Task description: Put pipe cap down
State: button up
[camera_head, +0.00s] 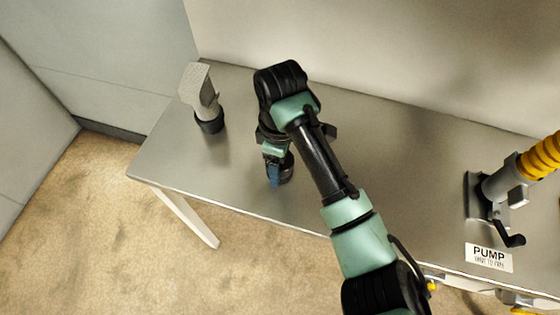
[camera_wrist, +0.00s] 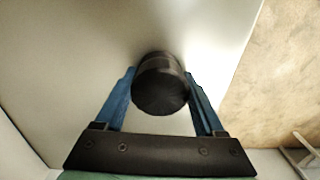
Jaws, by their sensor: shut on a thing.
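The pipe cap (camera_wrist: 160,84) is a dark, round, short cylinder. In the wrist view it sits between the two blue fingers of my gripper (camera_wrist: 160,95), which is shut on it. In the head view my gripper (camera_head: 277,172) points down over the grey table (camera_head: 240,195), near its front edge, and the dark cap (camera_head: 287,166) shows partly beside the blue finger. The cap is at or close to the table top; I cannot tell whether it touches.
A pump (camera_head: 497,195) with a yellow hose (camera_head: 540,158) and a "PUMP" label (camera_head: 489,257) is at the right. The table between is clear apart from my arm. A wall runs behind.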

jog(key=shift+f, duration=0.3)
jog(key=o, duration=1.4)
jog(key=shift+c, duration=0.2)
notch_tip(320, 180, up, 12)
jog(key=shift+r+p, duration=0.2)
jog(key=shift+p, duration=1.05)
jog(key=shift+f, duration=0.1)
